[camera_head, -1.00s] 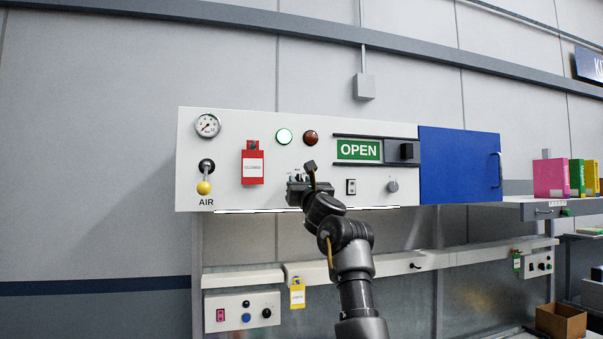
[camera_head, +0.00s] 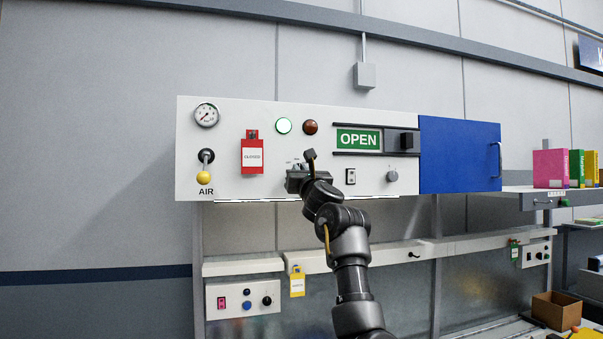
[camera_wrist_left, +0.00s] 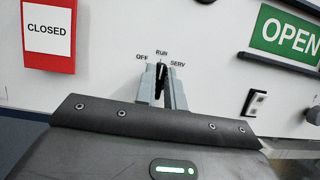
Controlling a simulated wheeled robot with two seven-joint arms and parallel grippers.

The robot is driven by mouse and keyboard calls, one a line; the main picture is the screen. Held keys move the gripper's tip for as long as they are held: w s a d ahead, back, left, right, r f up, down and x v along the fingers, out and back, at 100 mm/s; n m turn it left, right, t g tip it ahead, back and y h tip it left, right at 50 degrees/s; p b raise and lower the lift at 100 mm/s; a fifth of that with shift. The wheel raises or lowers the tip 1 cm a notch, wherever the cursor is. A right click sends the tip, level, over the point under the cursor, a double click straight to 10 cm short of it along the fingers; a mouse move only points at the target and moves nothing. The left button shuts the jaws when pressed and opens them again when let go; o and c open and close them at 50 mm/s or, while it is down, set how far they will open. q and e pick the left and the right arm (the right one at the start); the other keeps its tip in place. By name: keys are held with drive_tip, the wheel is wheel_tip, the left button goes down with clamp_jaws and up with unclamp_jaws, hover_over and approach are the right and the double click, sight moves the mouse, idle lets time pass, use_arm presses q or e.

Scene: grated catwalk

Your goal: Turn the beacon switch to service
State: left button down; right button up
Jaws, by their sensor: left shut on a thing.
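The beacon switch (camera_wrist_left: 162,70) is a small dark knob on the white panel, with the labels OFF, RUN and SERV around it in the left wrist view. It points up, close to the RUN mark; SERV is to the right. My left gripper (camera_wrist_left: 163,86) has its two grey fingers on either side of the knob and is shut on it. In the head view my left gripper (camera_head: 296,178) is at the panel below the green and brown lamps, and its body hides most of the switch. My right gripper is not in view.
A red CLOSED tag (camera_head: 252,156) hangs left of the gripper, beside the yellow-tipped AIR lever (camera_head: 204,172). To the right are a small rocker switch (camera_head: 350,176), a grey knob (camera_head: 392,176), the OPEN sign (camera_head: 358,139) and a blue door (camera_head: 459,155).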

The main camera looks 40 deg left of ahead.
use_arm(q)
drive_tip(key=shift+m+t+h+b, duration=0.65)
drive_tip(key=shift+m+h, duration=0.2)
drive_tip(key=shift+m, duration=1.15)
drive_tip(key=shift+m+t+h+b, duration=0.55)
drive_tip(key=shift+m+h+b, duration=0.25)
drive_tip(key=shift+m, duration=1.2)
drive_tip(key=shift+m+t+h+b, duration=0.65)
drive_tip(key=shift+m+h, duration=0.2)
drive_tip(key=shift+m, duration=1.45)
drive_tip(key=c, duration=1.5)
unclamp_jaws()
